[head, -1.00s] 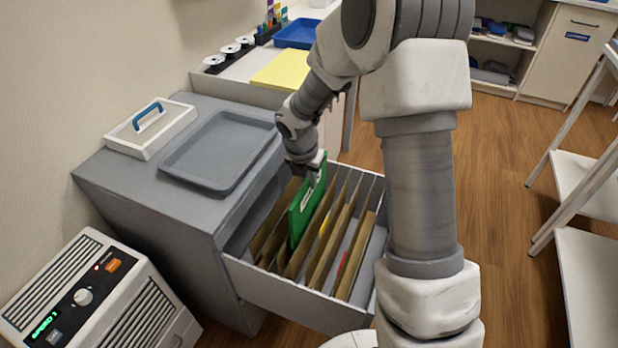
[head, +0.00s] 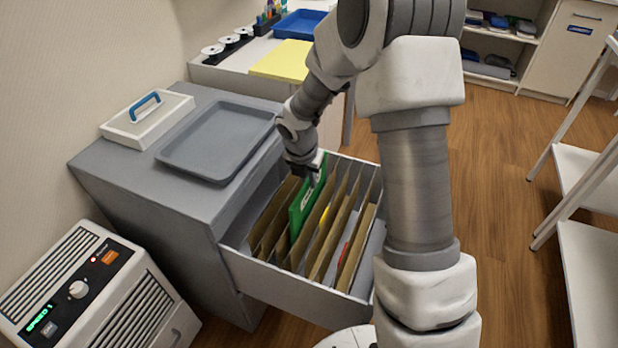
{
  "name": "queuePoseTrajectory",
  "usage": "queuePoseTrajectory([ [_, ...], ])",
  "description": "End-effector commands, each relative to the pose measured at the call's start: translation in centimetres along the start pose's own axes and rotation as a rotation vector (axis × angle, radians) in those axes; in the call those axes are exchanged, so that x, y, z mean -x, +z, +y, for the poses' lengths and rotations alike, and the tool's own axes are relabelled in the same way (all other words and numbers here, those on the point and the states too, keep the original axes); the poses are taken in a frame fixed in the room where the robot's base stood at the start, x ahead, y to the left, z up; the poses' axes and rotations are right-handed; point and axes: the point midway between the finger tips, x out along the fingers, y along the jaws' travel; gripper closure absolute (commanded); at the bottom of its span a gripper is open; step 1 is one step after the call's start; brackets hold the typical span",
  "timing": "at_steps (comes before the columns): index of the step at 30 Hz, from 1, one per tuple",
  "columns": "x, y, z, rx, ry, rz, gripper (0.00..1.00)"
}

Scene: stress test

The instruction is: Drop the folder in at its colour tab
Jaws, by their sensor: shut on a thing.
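My gripper (head: 314,176) is shut on the top edge of a green folder (head: 301,212) with a white label. The folder stands upright among brown dividers (head: 325,248) in the open grey drawer (head: 290,285), its lower part hidden between them. A yellow tab (head: 327,216) shows to the right of the folder and a red tab (head: 343,254) further right. I see no green tab apart from the folder; whether the folder touches the drawer floor cannot be told.
The grey cabinet top holds a grey tray (head: 218,141) and a white box with a blue handle (head: 147,121). A white unit with a green display (head: 75,290) stands at the lower left. White shelves (head: 590,250) stand at the right, with open floor between.

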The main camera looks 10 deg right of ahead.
Motion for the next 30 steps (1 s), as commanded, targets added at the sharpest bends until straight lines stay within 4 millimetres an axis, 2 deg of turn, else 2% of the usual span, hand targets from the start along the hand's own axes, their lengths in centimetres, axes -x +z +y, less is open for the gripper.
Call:
queuePoseTrajectory([
  [30, -3.6, -1.0, 0.0, 0.000, 0.000, 0.000, 1.00],
])
